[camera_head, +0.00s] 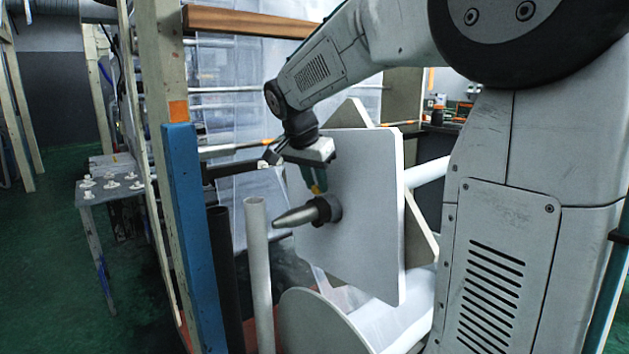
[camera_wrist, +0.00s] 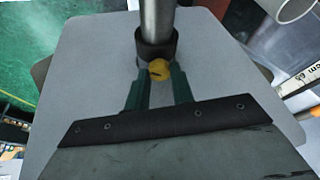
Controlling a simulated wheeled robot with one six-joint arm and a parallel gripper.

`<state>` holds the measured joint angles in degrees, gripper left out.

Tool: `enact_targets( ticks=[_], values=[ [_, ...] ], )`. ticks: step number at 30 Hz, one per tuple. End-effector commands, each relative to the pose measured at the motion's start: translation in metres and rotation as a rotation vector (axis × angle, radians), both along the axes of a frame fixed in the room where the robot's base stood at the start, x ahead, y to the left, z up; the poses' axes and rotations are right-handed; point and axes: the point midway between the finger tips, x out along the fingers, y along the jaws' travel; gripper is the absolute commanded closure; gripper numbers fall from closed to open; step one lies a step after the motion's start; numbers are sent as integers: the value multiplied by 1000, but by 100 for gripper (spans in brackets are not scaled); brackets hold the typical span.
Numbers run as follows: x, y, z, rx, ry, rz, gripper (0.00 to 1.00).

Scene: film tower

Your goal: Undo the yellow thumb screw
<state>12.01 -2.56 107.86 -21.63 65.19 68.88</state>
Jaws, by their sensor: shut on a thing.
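The yellow thumb screw (camera_wrist: 159,69) sits on the dark collar (camera_wrist: 156,43) at the foot of a metal spindle (camera_wrist: 157,14). My gripper (camera_wrist: 158,83) is shut on the screw, with one green finger on each side of its head. In the head view, my gripper (camera_head: 316,183) reaches down to the collar (camera_head: 327,208), and a small bit of yellow shows at its fingertips. The tapered spindle (camera_head: 295,216) sticks out to the left from a pale square plate (camera_head: 372,215). The screw's thread is hidden.
A blue-faced post (camera_head: 184,225) and an upright white tube (camera_head: 257,270) stand left of the spindle. A round white disc (camera_head: 318,325) lies below the plate. A small table (camera_head: 90,198) with several white pieces stands at the far left. The green floor there is free.

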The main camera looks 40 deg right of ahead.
Motion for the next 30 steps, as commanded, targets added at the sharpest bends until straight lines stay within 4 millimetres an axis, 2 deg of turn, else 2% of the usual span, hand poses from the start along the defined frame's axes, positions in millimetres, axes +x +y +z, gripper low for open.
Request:
enact_targets(
  ticks=[12,28,29,30],
  values=[
    [-2,-1,1,2,-2,190,99],
    [-2,-1,1,2,-1,216,99],
    [-2,-1,1,2,-1,216,71],
    [-2,-1,1,2,-1,216,60]
  ],
)
